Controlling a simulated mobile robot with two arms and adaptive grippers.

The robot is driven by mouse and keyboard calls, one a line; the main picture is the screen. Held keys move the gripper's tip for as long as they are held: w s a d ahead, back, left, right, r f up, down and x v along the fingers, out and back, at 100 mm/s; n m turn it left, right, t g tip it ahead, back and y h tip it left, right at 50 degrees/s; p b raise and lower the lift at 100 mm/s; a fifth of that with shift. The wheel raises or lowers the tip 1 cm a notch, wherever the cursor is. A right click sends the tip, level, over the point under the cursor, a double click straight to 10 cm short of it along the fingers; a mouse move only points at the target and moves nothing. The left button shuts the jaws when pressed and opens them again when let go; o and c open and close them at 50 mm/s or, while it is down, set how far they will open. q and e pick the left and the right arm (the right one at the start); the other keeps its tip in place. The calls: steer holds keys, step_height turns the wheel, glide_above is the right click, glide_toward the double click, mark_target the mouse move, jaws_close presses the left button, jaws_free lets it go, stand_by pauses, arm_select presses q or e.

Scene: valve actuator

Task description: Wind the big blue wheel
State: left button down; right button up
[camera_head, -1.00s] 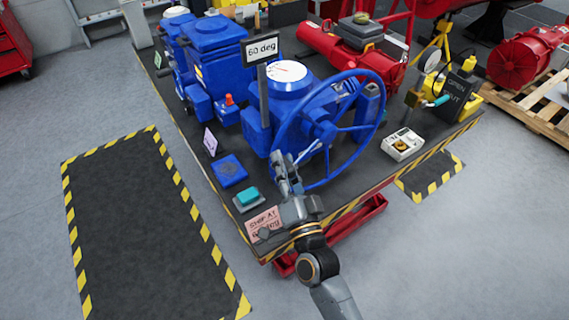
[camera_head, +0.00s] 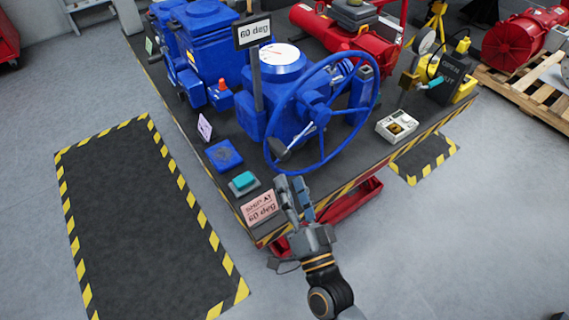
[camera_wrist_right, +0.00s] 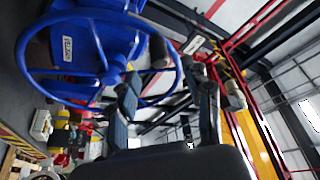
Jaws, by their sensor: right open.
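The big blue wheel (camera_head: 322,112) stands upright on the front of a blue valve actuator (camera_head: 290,95) at the bench's near edge. A white-faced dial (camera_head: 279,55) tops the actuator, and a sign (camera_head: 252,31) beside it reads "60 deg". A grey handle (camera_head: 292,143) shows at the wheel's lower left. My right gripper (camera_head: 291,190) is open and empty, just below and in front of the wheel's rim, apart from it. In the right wrist view the wheel (camera_wrist_right: 97,62) fills the upper left, beyond the open fingers (camera_wrist_right: 166,95). My left gripper is out of view.
A pink card (camera_head: 260,207), a teal button (camera_head: 243,181) and a blue plate (camera_head: 223,155) lie along the bench's left front. A white device (camera_head: 396,126) sits to the right.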

steer(key=shift+v, duration=1.2)
step_height(320, 180, down, 25)
steer(key=d+n+g+h+b, duration=0.1)
steer(key=d+n+g+b, duration=0.1)
steer(key=n+g, duration=0.3)
steer(key=s+d+f+g+h+b, duration=0.1)
steer(key=s+d+f+g, duration=0.25)
steer(key=f, duration=0.55)
steer(key=s+d+f+g+h+b, duration=0.1)
steer(key=s+d+f+g, duration=0.2)
steer(key=f, duration=0.5)
steer(key=s+d+f+n+g+h+b, duration=0.1)
steer(key=s+d+f+g+h, duration=0.1)
steer(key=s+d+f, duration=0.4)
steer(key=s+d+f+n+g+h+b, duration=0.1)
steer(key=s+d+f+g, duration=0.4)
steer(key=s+f, duration=0.8)
steer(key=s+d+h, duration=0.1)
steer(key=s+d, duration=0.1)
steer(key=s, duration=0.5)
steer(key=shift+f+n, duration=0.4)
